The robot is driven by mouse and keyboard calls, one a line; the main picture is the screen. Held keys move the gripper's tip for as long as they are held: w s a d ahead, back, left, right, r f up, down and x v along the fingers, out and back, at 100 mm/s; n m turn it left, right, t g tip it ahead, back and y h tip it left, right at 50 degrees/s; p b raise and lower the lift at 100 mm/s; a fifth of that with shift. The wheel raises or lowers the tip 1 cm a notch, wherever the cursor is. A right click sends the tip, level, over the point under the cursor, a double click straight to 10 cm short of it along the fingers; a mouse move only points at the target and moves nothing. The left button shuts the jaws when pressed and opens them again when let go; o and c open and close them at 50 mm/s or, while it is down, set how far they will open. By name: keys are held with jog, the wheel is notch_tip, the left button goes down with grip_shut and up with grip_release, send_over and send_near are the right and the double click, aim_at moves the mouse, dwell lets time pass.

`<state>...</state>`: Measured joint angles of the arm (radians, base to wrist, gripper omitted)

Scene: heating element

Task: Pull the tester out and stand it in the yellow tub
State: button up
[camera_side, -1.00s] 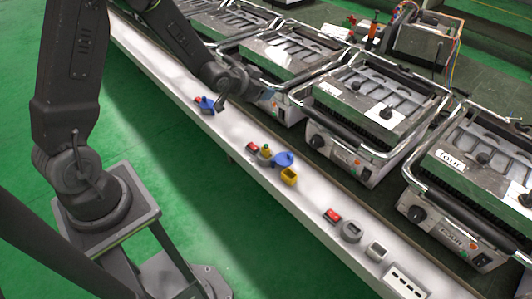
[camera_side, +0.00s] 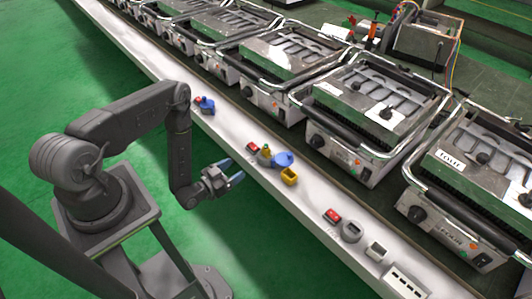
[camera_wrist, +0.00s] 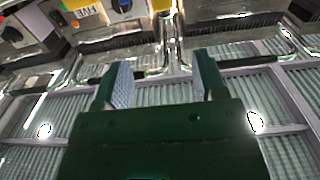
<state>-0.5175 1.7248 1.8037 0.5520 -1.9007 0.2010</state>
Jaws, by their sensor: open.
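The yellow tub (camera_side: 289,177) is a small open box on the white ledge in the side view. Just up-left of it, a small piece with a green and yellow top (camera_side: 266,150) stands upright in a grey holder, beside a blue round part (camera_side: 283,159); this upright piece may be the tester, but it is too small to be sure. My gripper (camera_side: 231,171) is open and empty, left of these things and apart from them, near the ledge's left edge.
A red switch (camera_side: 252,147) lies close by the upright piece. A blue part (camera_side: 206,104) is farther up the ledge. Another red switch (camera_side: 332,215), a round grey part (camera_side: 351,231) and a socket strip (camera_side: 404,281) are lower right. Grill machines (camera_side: 362,112) line the ledge's right side.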

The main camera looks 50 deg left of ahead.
send_near(264, 149)
jog(key=w, duration=0.4)
jog(key=shift+w+f, duration=0.2)
jog(key=shift+w, duration=2.45)
jog(key=shift+c, duration=0.3)
jog(key=c, duration=1)
jog(key=shift+c, duration=0.2)
jog(key=shift+r, duration=0.1)
